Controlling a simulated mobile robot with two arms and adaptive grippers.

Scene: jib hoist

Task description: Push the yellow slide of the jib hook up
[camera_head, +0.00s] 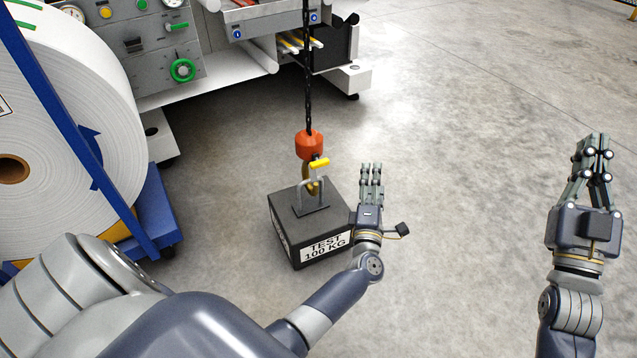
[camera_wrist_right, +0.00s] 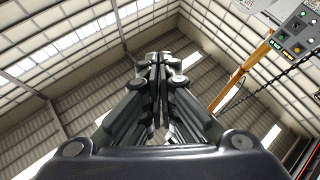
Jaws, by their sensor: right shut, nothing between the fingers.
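The yellow slide (camera_head: 319,163) sticks out to the right, just below the orange hook block (camera_head: 309,145). The block hangs on a dark chain (camera_head: 307,80). The brass-coloured hook (camera_head: 308,178) below it is at the grey lifting handle (camera_head: 299,192) of the dark test weight (camera_head: 286,222); I cannot tell whether it is engaged. My left gripper (camera_head: 371,168) is right of the slide, apart from it, pointing away from me; its finger opening is unclear. My right gripper (camera_head: 593,153) is far right over bare floor, shut and empty. Its closed fingers show in the right wrist view (camera_wrist_right: 158,62).
A large white roll (camera_head: 70,110) with a blue frame (camera_head: 150,215) stands left. A machine with a control panel (camera_head: 160,45) is behind. The floor (camera_head: 470,120) right of the weight is clear. The right wrist view shows a button panel (camera_wrist_right: 298,38) at upper right.

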